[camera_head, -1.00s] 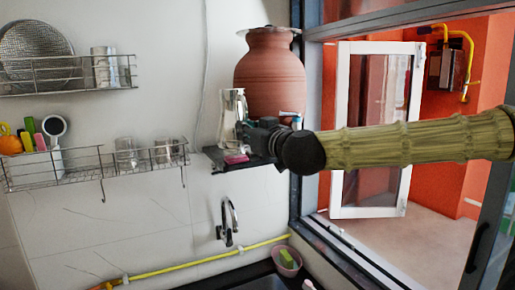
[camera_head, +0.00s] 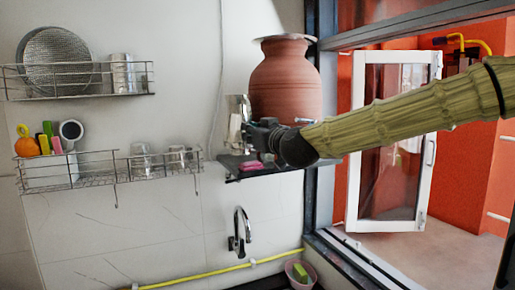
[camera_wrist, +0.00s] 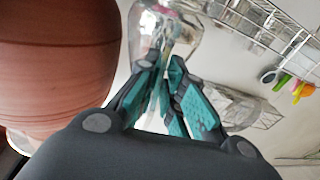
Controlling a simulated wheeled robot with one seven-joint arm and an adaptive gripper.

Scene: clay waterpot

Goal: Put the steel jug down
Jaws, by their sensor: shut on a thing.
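The steel jug (camera_head: 236,118) is shiny and stands out against the white wall, left of the clay pot (camera_head: 287,82). My gripper (camera_head: 250,134) reaches in from the right and is shut on the jug. In the wrist view the teal-padded fingers (camera_wrist: 165,75) meet the jug (camera_wrist: 168,28), which looks upright. The dark shelf (camera_head: 272,171) lies below the jug and bears the pot. The fingers partly hide the jug's lower part, and I cannot tell whether its base touches the shelf.
A pink item (camera_head: 250,165) lies at the shelf's front edge. The pot stands close beside my gripper. Wire racks (camera_head: 100,172) with steel cups are to the left. A tap (camera_head: 239,232) is below, and an open window (camera_head: 392,140) is to the right.

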